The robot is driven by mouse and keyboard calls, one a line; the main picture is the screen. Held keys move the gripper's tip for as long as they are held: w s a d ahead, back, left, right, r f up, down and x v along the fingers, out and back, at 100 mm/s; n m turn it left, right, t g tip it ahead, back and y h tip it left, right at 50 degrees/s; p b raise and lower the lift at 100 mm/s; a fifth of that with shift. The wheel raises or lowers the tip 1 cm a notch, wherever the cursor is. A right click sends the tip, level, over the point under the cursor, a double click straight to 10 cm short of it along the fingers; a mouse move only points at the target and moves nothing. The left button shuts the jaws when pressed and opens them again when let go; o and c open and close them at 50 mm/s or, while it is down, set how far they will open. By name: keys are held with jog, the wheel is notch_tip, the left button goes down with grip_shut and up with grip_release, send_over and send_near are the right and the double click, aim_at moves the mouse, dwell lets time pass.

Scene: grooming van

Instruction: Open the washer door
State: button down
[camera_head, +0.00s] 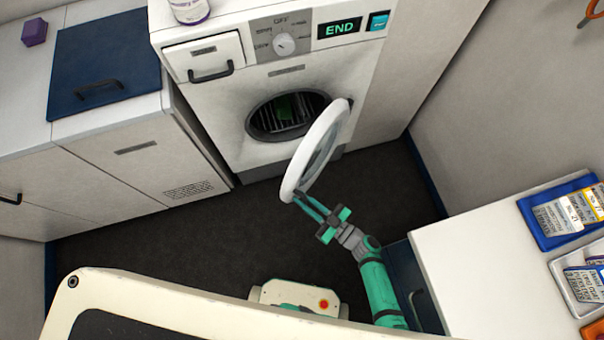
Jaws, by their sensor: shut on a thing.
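The washer (230,97) is a white front-loader at the back of the van, with a dial and a green "END" display (339,28) on top. Its round white door (334,125) stands swung out wide from the front, with its hinge side at the right of the opening. The drum opening (287,115) is uncovered, and something green shows inside it. My green and grey gripper (301,197) is shut on the door's near, lower-left rim. The exact contact of the fingertips is small and partly hidden.
A white counter with a blue lid (105,63) and a purple block (34,32) stands at the left. A right-hand counter (480,255) carries blue and white trays, close to my arm. Dark floor (190,245) between them is clear.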

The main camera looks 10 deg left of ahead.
jog(key=shift+s+a, duration=0.2)
jog(key=shift+s, duration=0.05)
jog(key=c, duration=2)
grip_release()
jog(key=shift+c, duration=0.2)
jog(key=shift+w, duration=0.1)
jog(key=shift+d, duration=0.1)
jog(key=shift+r, duration=0.6)
jog(key=s+d+r, duration=0.1)
jog(key=s+r, duration=1)
jog(key=s, duration=0.3)
jog(key=shift+d+r, duration=0.35)
jog(key=shift+r, duration=0.05)
